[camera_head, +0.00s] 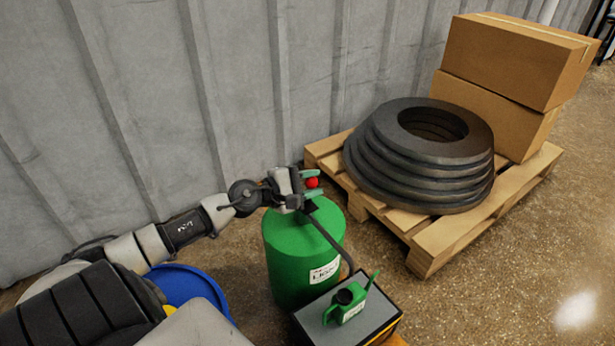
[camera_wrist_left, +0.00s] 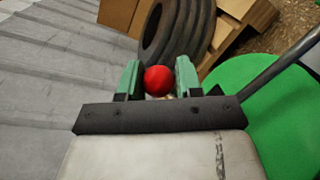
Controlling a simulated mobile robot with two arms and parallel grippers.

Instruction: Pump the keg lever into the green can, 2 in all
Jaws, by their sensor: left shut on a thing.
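The green keg (camera_head: 303,250) stands upright on the floor near the grey wall. Its lever ends in a red knob (camera_head: 312,183) above the keg top. My left gripper (camera_head: 312,182) is shut on the red knob. In the left wrist view, the red knob (camera_wrist_left: 158,80) sits between the two green fingertips, and the keg top (camera_wrist_left: 275,110) shows at the right. A dark hose runs from the keg top toward the small green can (camera_head: 346,303), which stands on a grey-topped box (camera_head: 362,325) in front of the keg. My right gripper is not in view.
A blue drum (camera_head: 190,285) stands left of the keg, partly hidden by my arm. At the right, a wooden pallet (camera_head: 430,258) carries stacked black tires (camera_head: 375,160) and two cardboard boxes (camera_head: 515,60). The floor at the lower right is clear.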

